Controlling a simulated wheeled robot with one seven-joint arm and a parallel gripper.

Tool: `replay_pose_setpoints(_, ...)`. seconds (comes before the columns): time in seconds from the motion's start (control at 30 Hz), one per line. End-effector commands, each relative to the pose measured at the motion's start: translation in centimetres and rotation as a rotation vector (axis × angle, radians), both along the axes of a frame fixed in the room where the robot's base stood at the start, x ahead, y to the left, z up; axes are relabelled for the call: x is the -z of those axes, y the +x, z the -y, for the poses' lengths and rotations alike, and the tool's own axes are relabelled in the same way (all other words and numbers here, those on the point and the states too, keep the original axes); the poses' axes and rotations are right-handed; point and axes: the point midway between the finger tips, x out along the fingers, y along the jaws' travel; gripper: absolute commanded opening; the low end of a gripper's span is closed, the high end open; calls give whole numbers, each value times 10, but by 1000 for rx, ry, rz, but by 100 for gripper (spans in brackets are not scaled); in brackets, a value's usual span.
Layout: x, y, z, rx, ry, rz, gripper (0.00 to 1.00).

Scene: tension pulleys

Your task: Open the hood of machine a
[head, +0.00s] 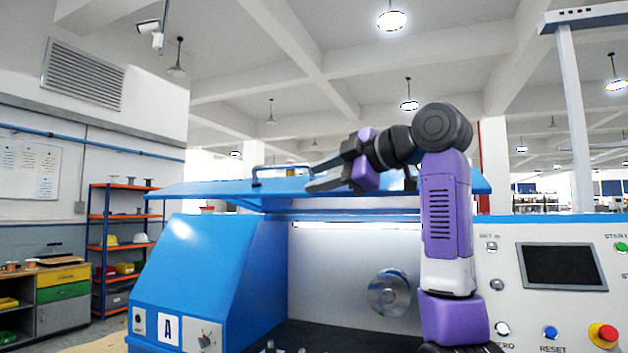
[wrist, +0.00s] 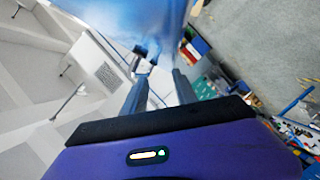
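A dark handle (head: 256,177) stands on the hood's upper side. My gripper (head: 311,179) is above the hood, by the handle's right end, pointing left. Its two fingers are apart with nothing seen between them, also in the wrist view (wrist: 160,75). The blurred blue hood (wrist: 125,25) fills the top there. I cannot tell whether the gripper touches hood or handle.
A control panel (head: 490,325) with a dark screen and buttons, including a red one (head: 603,335), is on the right.

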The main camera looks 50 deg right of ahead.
Motion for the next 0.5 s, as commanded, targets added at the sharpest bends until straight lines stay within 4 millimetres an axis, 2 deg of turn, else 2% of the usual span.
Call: replay_pose_setpoints(0.5, -6, -33, 1, 2, 2, 0, 34)
